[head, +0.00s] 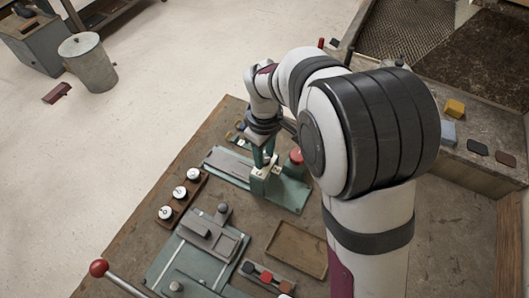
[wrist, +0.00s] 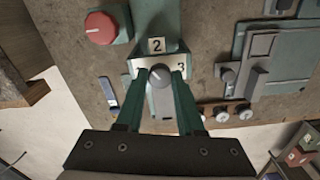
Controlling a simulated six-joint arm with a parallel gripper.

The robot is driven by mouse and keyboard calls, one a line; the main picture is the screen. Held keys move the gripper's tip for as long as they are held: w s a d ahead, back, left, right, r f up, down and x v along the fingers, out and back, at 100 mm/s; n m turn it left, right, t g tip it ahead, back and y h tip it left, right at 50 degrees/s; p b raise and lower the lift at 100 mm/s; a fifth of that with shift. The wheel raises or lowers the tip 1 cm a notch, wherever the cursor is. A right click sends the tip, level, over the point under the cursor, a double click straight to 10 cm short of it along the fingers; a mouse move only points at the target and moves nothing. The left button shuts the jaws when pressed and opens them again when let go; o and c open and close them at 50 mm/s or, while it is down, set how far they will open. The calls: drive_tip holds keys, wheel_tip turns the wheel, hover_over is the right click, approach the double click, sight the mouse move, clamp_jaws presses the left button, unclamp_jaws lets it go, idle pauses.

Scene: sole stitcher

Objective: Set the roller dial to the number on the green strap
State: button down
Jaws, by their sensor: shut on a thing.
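The roller dial (wrist: 159,76) is a grey knob in front of a pale plate (wrist: 196,66) on the green machine. The plate shows a 2 at the top and a 3 at the right; a mark at the left is mostly hidden by a finger. My gripper (wrist: 160,88) has its two green fingers on either side of the knob, shut on it. I cannot tell which number the knob points to. In the head view my gripper (head: 264,152) is down at the green machine (head: 291,193). I cannot make out a green strap or its number.
A red button (wrist: 100,28) stands beside the dial, also seen in the head view (head: 296,155). A rack with white round dials (head: 180,193), a green press (head: 195,262), a red-knobbed lever (head: 98,268) and an empty tray (head: 297,249) share the bench.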

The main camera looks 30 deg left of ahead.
drive_tip(key=m, duration=1.2)
drive_tip(key=shift+m, duration=0.3)
drive_tip(key=m, duration=1.1)
drive_tip(key=shift+m, duration=0.4)
drive_tip(key=c, duration=0.5)
unclamp_jaws()
drive_tip(key=shift+r, duration=0.15)
